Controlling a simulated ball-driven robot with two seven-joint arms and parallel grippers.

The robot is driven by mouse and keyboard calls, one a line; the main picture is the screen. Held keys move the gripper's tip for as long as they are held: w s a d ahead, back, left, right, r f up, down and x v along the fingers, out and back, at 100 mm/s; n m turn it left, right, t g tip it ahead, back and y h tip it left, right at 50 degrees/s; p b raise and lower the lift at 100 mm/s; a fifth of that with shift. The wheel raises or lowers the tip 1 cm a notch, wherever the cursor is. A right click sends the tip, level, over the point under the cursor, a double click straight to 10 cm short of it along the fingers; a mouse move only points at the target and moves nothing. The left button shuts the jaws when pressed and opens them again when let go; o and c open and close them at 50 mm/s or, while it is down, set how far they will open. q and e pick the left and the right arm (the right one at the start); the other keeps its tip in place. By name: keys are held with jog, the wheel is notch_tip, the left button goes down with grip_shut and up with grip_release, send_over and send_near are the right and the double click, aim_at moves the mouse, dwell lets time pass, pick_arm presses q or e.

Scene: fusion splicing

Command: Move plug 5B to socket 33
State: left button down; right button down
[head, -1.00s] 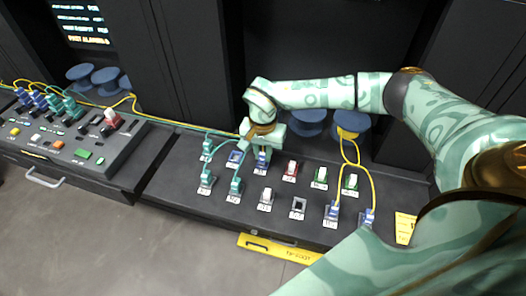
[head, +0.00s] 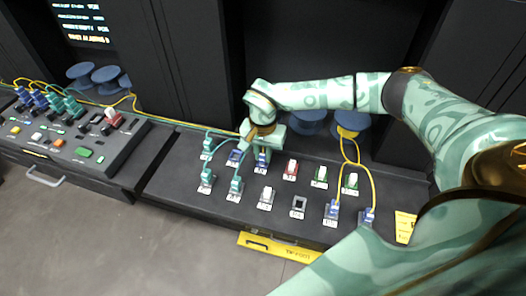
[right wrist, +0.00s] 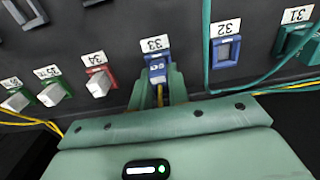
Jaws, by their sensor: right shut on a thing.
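My right gripper (head: 262,150) is over the back row of the console. It is shut on a blue plug (right wrist: 157,70), taken to be plug 5B, whose small label is hard to read. A yellow cable runs back from the plug between the fingers in the right wrist view (right wrist: 158,85). The plug is at blue socket 33 (right wrist: 154,57), lined up with it and apparently touching. I cannot tell how deep it sits. The gripper hides most of this socket in the head view. My left gripper is not in view.
Blue socket 32 (right wrist: 226,51) beside it is empty. A red-framed socket 34 (right wrist: 99,83) is on the other side. Teal cables (head: 221,135) run close to the gripper. Two blue plugs with yellow cables (head: 334,212) stand at the front right. A grey socket (head: 298,207) is open.

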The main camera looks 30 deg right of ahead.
jog(key=shift+f, duration=0.1)
jog(key=c, duration=1.3)
grip_release()
jog(key=shift+o, duration=0.2)
notch_tip(320, 180, up, 16)
jog(key=p, duration=0.2)
